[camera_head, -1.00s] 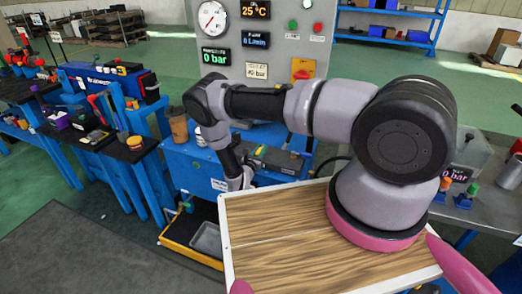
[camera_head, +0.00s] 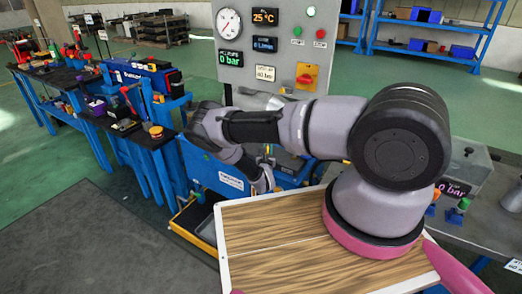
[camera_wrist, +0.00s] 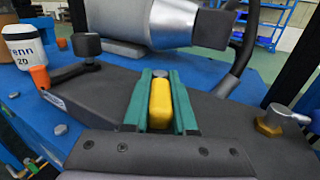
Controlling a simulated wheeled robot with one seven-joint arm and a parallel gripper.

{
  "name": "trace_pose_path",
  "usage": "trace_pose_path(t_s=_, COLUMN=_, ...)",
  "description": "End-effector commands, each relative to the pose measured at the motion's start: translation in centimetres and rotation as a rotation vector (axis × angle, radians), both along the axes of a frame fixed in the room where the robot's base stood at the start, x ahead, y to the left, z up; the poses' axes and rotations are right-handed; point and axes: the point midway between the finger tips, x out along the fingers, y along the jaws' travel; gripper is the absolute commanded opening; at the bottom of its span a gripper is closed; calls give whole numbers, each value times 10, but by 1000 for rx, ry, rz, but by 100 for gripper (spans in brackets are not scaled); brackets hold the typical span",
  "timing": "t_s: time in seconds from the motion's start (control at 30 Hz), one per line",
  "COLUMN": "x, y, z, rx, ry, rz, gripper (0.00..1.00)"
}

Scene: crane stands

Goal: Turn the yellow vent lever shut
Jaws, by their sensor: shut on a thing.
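The yellow vent lever (camera_wrist: 161,104) is in the middle of the wrist view, on a dark grey block (camera_wrist: 215,115). The green fingers of my gripper (camera_wrist: 160,88) stand on either side of it, shut on it. The lever points away from the camera, in line with the fingers. A round grey metal head shows just beyond its far end. In the head view my arm covers most of this spot, and I cannot make out the lever's position there.
A silver cylinder with a dark end (camera_wrist: 172,22) lies close behind the lever. A black knob (camera_wrist: 87,46) and a white bottle (camera_wrist: 28,52) are at left, a brass fitting (camera_wrist: 272,121) at right. The gauge panel (camera_head: 290,18) rises behind the blue bench.

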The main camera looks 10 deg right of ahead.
Motion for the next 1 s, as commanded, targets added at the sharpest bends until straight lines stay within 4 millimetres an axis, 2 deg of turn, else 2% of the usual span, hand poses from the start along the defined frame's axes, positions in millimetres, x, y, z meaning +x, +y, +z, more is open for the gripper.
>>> trace_pose_path(t_s=0.2, x=-2, y=-7, z=-2, rx=-2, ry=4, rz=54, gripper=0)
trace_pose_path(t_s=0.7, x=-2, y=-8, z=-2, rx=1, ry=3, rz=72, gripper=0)
trace_pose_path(t_s=0.73, x=-2, y=-8, z=-2, rx=1, ry=3, rz=72, gripper=32)
trace_pose_path(t_s=0.8, x=-2, y=-8, z=-2, rx=1, ry=2, rz=72, gripper=55)
trace_pose_path(t_s=1.0, x=-1, y=-8, z=-1, rx=0, ry=1, rz=71, gripper=55)
